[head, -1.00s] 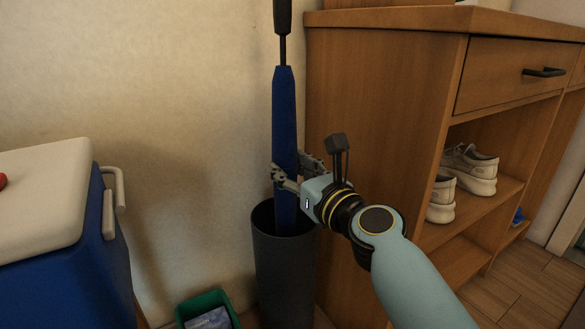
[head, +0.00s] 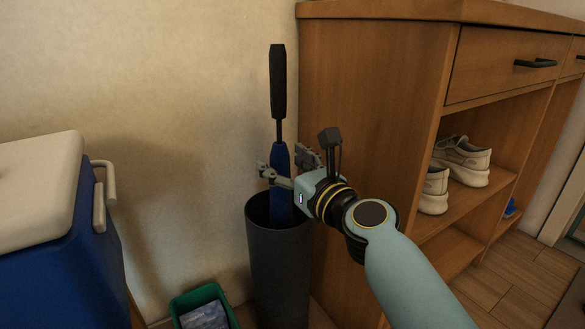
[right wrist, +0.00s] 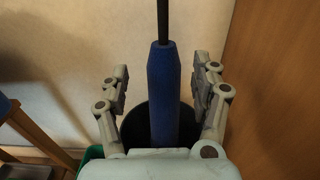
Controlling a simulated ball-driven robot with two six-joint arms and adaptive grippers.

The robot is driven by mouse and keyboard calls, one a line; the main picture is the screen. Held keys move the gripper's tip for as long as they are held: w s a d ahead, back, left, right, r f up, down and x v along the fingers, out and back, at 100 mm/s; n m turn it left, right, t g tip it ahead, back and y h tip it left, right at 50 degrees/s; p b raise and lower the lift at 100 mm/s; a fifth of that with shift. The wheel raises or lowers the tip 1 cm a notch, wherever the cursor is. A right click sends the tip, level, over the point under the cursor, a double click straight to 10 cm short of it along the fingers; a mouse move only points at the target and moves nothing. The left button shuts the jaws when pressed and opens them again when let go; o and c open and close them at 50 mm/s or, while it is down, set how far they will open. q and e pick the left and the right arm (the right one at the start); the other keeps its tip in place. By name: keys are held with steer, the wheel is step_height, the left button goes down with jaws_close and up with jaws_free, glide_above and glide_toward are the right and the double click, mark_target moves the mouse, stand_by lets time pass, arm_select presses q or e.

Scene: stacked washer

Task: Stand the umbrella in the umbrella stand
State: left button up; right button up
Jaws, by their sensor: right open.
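The blue umbrella (head: 281,165) with a black handle stands upright, its lower part inside the dark cylindrical umbrella stand (head: 279,262). Its lower end is hidden by the stand's wall. My right gripper (head: 287,170) is open at the top of the blue canopy, just above the stand's rim. In the right wrist view the umbrella (right wrist: 164,95) runs between the two spread fingers of the right gripper (right wrist: 163,90), with gaps on both sides. The stand's dark opening (right wrist: 140,122) shows behind it. My left gripper is not in view.
A wooden cabinet (head: 370,110) with shoes (head: 460,160) on its shelf stands close on the right. A blue cooler (head: 75,260) with a pale lid is on the left. A small green bin (head: 203,296) sits beside the stand. The wall is close behind.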

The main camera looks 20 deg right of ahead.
steer(key=v, duration=1.1)
steer(key=shift+s, duration=0.35)
